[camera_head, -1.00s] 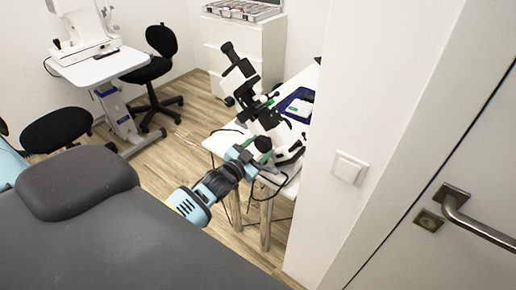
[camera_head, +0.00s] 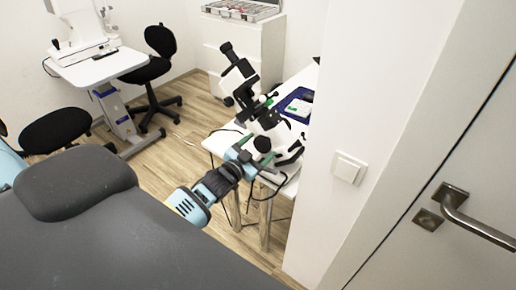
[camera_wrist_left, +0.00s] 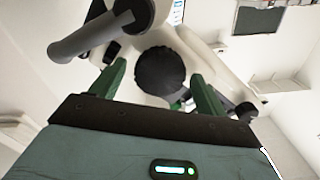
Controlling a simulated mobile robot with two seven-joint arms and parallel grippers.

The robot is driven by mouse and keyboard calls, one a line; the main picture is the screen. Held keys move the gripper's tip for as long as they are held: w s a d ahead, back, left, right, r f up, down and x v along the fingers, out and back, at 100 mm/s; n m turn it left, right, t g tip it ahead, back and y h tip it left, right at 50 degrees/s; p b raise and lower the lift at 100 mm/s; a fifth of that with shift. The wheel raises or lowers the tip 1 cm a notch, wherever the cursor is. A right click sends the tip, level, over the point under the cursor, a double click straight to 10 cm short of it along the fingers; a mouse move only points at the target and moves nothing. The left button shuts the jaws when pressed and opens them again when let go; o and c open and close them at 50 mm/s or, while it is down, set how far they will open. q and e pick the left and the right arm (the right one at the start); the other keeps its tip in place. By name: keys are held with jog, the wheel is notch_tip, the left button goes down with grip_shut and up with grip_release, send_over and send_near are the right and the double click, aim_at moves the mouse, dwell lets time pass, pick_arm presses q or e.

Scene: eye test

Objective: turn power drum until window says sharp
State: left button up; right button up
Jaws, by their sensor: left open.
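A white and black optical instrument (camera_head: 268,122) with a slanted black eyepiece tube stands on a white table. A dark, ribbed round knob on it, which looks like the power drum (camera_wrist_left: 160,71), faces my left wrist camera; it also shows as a black disc in the head view (camera_head: 262,144). My left gripper (camera_head: 259,152) is at the instrument's near side. In the left wrist view its green fingers (camera_wrist_left: 158,76) are apart, one on each side of the knob; contact cannot be told. No window reading is legible. My right gripper is out of view.
A blue tray (camera_head: 296,104) lies behind the instrument on the table (camera_head: 219,146). A white wall edge (camera_head: 322,190) with a light switch stands close at right. A dark padded couch (camera_head: 100,235) fills the lower left. Cables hang by the table.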

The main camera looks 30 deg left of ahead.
pick_arm(q)
jog(key=s, duration=0.7)
jog(key=shift+s+a, duration=0.3)
jog(key=shift+s, duration=0.1)
jog(key=s+d+f+n+g, duration=0.1)
jog(key=s+d+f+g, duration=0.2)
jog(key=s, duration=0.7)
jog(key=s+d+f+n+g, duration=0.1)
jog(key=s+d+f+g, duration=0.2)
jog(key=s+d+f, duration=0.4)
jog(key=s+d+f+g, duration=0.3)
jog(key=s+d+f, duration=0.2)
jog(key=s, duration=0.8)
notch_tip(320, 180, down, 4)
jog(key=shift+s+d+r+n, duration=0.15)
jog(key=shift+s+n, duration=0.1)
jog(key=shift+n, duration=0.15)
